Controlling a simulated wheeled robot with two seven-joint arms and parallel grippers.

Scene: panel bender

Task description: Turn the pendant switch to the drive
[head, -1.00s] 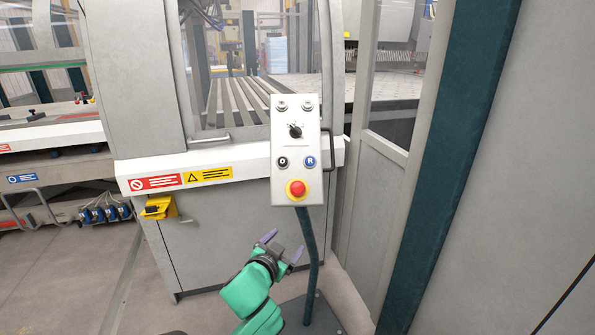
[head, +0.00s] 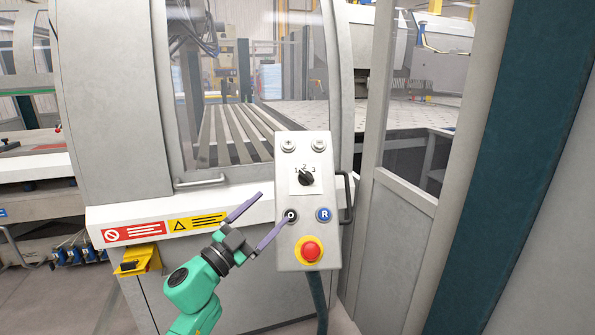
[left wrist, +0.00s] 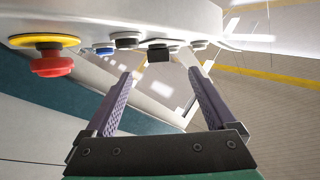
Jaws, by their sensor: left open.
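The pendant (head: 311,232) is a light grey box on a dark post, with two keyed buttons at its top. Its black selector switch (head: 306,178) sits on a white plate marked 1, 2, 3. Below are a black O button (head: 290,216), a blue R button (head: 324,215) and a red emergency stop (head: 310,250) on yellow. My left gripper (head: 265,218) is open and empty at the pendant's left side, one finger overlapping its edge near the O button. In the left wrist view the black switch (left wrist: 159,54) shows ahead between the open fingers, apart from them. My right gripper is not in view.
A machine cabinet with a window and a white ledge (head: 160,222) stands behind the pendant. A black handle (head: 347,197) is at the pendant's right. A yellow foot-switch-like box (head: 138,260) is at lower left. A dark green post (head: 475,170) stands at right.

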